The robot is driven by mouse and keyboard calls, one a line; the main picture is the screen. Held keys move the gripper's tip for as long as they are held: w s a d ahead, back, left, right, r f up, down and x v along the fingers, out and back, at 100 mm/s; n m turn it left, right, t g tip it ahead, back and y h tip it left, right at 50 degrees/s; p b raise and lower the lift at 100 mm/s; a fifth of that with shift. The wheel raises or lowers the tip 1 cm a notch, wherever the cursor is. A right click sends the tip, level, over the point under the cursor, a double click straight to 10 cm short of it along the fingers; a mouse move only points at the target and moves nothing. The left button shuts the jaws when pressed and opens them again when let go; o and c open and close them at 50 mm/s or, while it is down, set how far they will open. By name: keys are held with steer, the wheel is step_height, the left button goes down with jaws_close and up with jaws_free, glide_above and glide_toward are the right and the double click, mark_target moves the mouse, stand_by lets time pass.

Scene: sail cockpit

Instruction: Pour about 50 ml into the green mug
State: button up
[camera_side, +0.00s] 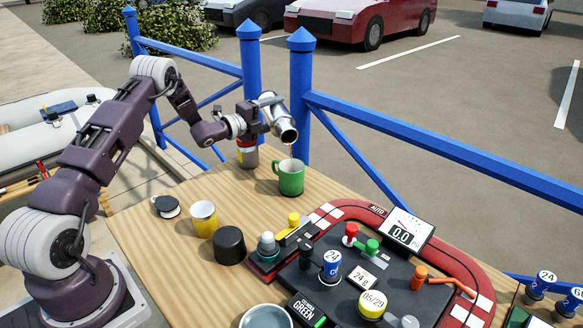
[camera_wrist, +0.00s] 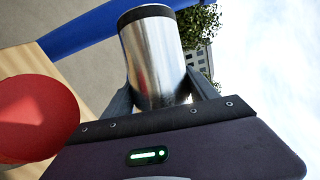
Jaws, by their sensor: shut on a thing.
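My gripper (camera_side: 265,117) is shut on a silver metal container with a dark rim (camera_side: 281,122). The container is tilted, its mouth pointing down and to the right, above the mug and apart from it. In the wrist view the silver container (camera_wrist: 154,62) sits between the fingers.
A yellow mug (camera_side: 204,219) and a black cylinder (camera_side: 229,245) stand on the table (camera_side: 158,262). Blue railing posts (camera_side: 301,95) rise close behind the container.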

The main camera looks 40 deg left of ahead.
stand_by(0.4)
steer(key=n, duration=0.1)
steer(key=a+f+n+g, duration=0.1)
steer(key=n, duration=0.1)
steer(key=shift+w+a, duration=0.15)
steer(key=shift+a, duration=0.15)
steer(key=shift+a+f+n+g, duration=0.1)
steer(key=shift+f+n+g, duration=0.1)
steer(key=shift+n+g, duration=0.25)
steer(key=shift+f+n, duration=0.3)
steer(key=shift+n, duration=0.05)
stand_by(0.9)
steer(key=shift+d+f+n+h, duration=0.25)
steer(key=shift+f+n+h, duration=0.05)
steer(key=shift+n, duration=0.1)
steer(key=s+d+f+n+g+h, duration=0.2)
steer(key=s+d+n+g+h, duration=0.1)
steer(key=n, duration=0.5)
steer(key=shift+d+f+g+h+b, duration=0.35)
steer(key=shift+d+g+h, duration=0.2)
steer(key=shift+d+h, duration=0.85)
